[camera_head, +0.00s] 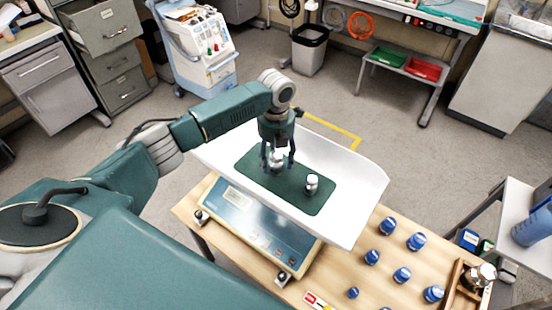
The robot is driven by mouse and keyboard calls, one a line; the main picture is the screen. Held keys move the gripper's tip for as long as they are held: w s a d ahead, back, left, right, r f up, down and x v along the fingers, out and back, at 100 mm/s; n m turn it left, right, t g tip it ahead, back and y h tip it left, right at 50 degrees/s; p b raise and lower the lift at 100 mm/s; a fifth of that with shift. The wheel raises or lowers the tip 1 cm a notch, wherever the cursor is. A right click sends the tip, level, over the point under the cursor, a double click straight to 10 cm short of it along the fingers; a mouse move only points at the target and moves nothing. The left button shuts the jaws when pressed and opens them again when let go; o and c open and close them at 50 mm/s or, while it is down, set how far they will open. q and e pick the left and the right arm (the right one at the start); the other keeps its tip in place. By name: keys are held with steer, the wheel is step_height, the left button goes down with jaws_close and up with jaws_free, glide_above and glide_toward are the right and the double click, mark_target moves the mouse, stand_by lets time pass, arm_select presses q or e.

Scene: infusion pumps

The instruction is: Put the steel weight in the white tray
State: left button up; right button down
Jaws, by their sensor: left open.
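The white tray (352,183) sits on a scale on the wooden table, with a dark green mat (308,201) in it. My left gripper (277,164) is over the mat, open, pointing down. A small pale, shiny steel weight (276,157) shows between its fingers, partly hidden by them; I cannot tell whether they touch it. Another small steel weight (312,184) stands upright on the mat, just right of the gripper. A further steel piece (486,273) shows at a wooden box at the lower right. My right gripper is not in view.
The scale (243,222) has a blue panel. Several blue-capped bottles (402,274) stand on the table (338,277) right of the tray. The wooden box (454,285) is at the table's right end. A yellow floor marking (335,130) lies behind the tray.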

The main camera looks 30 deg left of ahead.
arm_select(q)
step_height(320, 180, up, 11)
steer(key=b, duration=0.3)
steer(key=shift+r, duration=0.65)
